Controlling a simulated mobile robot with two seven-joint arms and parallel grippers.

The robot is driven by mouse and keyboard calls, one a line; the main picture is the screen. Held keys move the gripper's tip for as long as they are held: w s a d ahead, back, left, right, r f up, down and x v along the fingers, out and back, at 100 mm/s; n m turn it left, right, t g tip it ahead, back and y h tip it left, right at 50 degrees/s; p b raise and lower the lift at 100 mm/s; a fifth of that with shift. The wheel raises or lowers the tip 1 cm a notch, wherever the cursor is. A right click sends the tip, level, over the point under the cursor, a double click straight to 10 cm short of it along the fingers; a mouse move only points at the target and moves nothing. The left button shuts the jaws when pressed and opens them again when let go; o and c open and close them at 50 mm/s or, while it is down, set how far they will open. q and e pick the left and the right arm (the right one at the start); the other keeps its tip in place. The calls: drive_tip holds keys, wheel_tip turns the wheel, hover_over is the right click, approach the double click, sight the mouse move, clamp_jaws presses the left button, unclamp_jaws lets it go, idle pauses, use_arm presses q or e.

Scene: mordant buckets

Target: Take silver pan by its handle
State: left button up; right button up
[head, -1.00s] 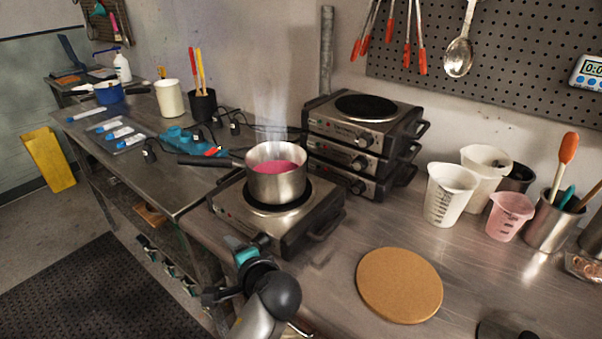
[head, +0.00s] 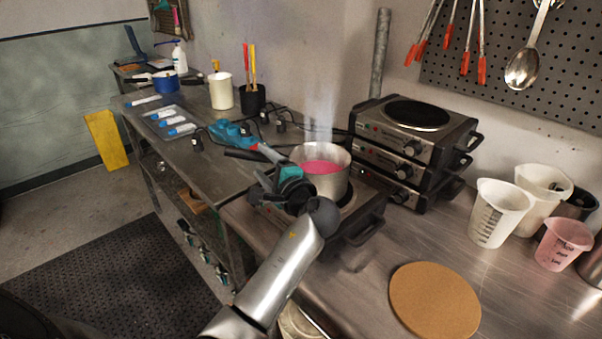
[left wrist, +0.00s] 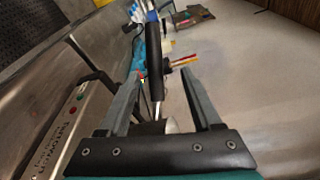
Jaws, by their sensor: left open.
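The silver pan (head: 335,181) holds pink liquid and sits on the hot plate (head: 352,224). Its black handle (head: 240,154) points left; it also shows in the left wrist view (left wrist: 154,65). My left gripper (head: 264,170) is open at the handle, just left of the pan and partly covering the handle and pan side. In the left wrist view the handle runs lengthwise between the two spread fingers (left wrist: 163,78), with no clear contact. A small part of the pan shows behind the gripper's base. My right gripper is not in view.
Stacked hot plates (head: 405,150) stand just right of the pan. A teal tool (head: 228,133) lies behind the handle. A dark pot with sticks (head: 252,100) and a white container (head: 221,93) stand farther back. A cork mat (head: 435,300) lies front right.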

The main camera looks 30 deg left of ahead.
sight(253, 156)
use_arm(q)
drive_tip(key=shift+f+b+x, duration=0.2)
drive_tip(key=shift+x, duration=1.55)
drive_tip(key=shift+f+b+x, duration=0.15)
drive_tip(key=shift+b+x, duration=0.05)
drive_tip(key=shift+x, duration=1.5)
drive_tip(key=shift+s, duration=0.15)
drive_tip(key=shift+c, duration=0.3)
clamp_jaws()
drive_tip(key=shift+r, duration=0.2)
